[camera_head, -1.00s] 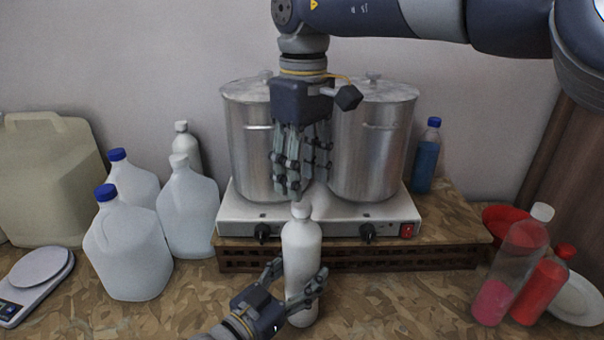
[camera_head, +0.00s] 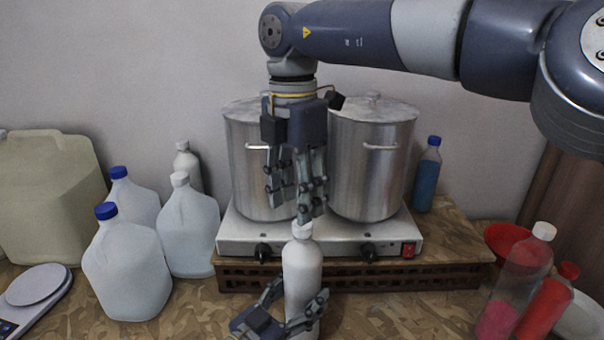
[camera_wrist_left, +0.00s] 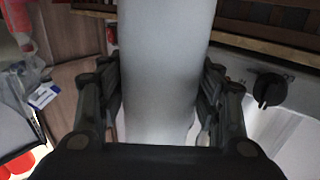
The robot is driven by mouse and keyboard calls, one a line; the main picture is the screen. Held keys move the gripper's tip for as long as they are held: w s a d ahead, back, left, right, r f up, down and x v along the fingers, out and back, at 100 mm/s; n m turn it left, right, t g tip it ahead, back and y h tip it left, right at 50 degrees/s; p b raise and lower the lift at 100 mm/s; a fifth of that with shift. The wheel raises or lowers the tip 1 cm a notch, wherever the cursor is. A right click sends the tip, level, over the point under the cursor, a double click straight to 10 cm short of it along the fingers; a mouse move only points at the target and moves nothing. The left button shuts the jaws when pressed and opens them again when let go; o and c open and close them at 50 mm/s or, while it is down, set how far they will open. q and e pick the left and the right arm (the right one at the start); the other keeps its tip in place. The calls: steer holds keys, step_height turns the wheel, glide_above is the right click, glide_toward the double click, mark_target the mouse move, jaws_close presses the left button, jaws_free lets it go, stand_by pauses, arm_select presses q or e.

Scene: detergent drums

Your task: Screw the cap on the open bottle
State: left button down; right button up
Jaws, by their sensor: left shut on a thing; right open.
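A white bottle (camera_head: 302,276) stands upright on the table in front of the stove. A white cap (camera_head: 302,230) shows at its top; how tightly it sits cannot be told. My left gripper (camera_head: 299,290) is shut around the bottle's lower body. In the left wrist view the bottle's pale body (camera_wrist_left: 165,75) fills the space between the fingers, and its top is out of frame. My right gripper (camera_head: 296,211) points down just above the cap, its fingers spread. The right-hand finger comes close to the cap; contact cannot be told.
Two steel pots (camera_head: 370,165) stand on a white double hot plate (camera_head: 335,241) behind the bottle. White jugs with blue caps (camera_head: 128,265) and a scale (camera_head: 38,285) are at left. Red-tinted bottles (camera_head: 521,275) stand at right. Table between them and the bottle is clear.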

steer(key=n, duration=0.5)
steer(key=shift+a+r, duration=0.1)
steer(key=n, duration=1)
steer(key=shift+r, duration=0.3)
steer(key=n, duration=0.5)
steer(key=shift+r, duration=0.2)
steer(key=n, duration=0.5)
steer(key=shift+r, duration=0.2)
steer(key=n, duration=0.5)
steer(key=shift+w+r, duration=0.15)
steer(key=shift+r, duration=0.05)
steer(key=n, duration=0.6)
steer(key=shift+w+d+r, duration=0.15)
steer(key=shift+d+r, duration=0.15)
steer(key=shift+d, duration=0.05)
steer(key=n, duration=0.5)
steer(key=shift+w+d+r, duration=0.2)
steer(key=shift+r, duration=0.05)
